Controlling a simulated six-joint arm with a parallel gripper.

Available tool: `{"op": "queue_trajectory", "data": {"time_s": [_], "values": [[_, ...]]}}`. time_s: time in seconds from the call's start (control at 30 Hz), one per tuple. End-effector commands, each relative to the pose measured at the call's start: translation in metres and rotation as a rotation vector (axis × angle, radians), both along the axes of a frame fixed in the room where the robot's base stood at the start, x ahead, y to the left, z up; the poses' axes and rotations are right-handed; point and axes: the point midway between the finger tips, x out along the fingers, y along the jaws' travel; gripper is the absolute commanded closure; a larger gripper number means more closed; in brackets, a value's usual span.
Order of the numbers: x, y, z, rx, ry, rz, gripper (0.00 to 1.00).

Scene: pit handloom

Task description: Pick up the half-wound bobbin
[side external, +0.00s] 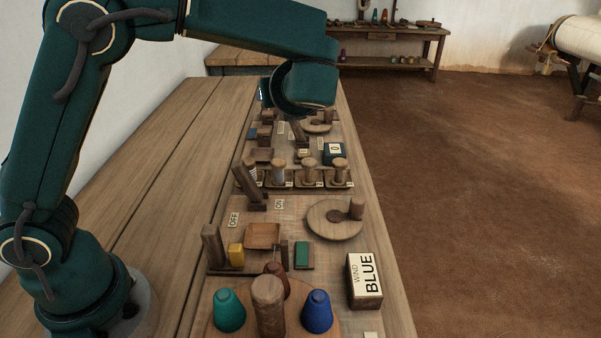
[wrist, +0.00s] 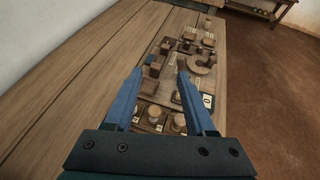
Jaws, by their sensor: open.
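A row of wooden bobbins stands upright in a rack in the side view, near the middle of the bench. The second from the left (side external: 279,171) has a greyish band, and the leftmost (side external: 250,166) shows pale winding partly behind a lever; I cannot tell for sure which is the half-wound bobbin. Pale bobbin tops (wrist: 179,121) also show low between the fingers in the wrist view. My gripper (wrist: 158,72) is open and empty, above the far part of the bench. Its fingers are mostly hidden behind my wrist in the side view.
A "WIND BLUE" box (side external: 365,280), a round wooden disc with a peg (side external: 331,222), a small tray (side external: 262,235) and green (side external: 229,311) and blue (side external: 317,312) cones stand nearer. A tilted wooden lever (side external: 247,183) rises beside the rack. The bench's left side is clear.

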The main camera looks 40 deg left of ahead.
Motion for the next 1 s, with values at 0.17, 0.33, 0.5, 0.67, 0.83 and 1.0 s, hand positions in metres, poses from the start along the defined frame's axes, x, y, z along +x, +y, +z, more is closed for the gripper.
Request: {"op": "queue_trajectory", "data": {"time_s": [0.17,0.33,0.5,0.67,0.83,1.0], "values": [[0.002,-0.001,-0.045,0.030,0.024,-0.015,0.44],[0.002,-0.001,-0.092,0.026,0.022,-0.014,0.44],[0.002,-0.001,-0.138,0.025,0.019,-0.013,0.44],[0.002,-0.001,-0.167,0.021,0.013,-0.012,0.44],[0.005,0.005,-0.178,0.019,0.010,-0.009,0.44],[0.015,0.023,-0.185,0.019,0.010,-0.009,0.44]]}}
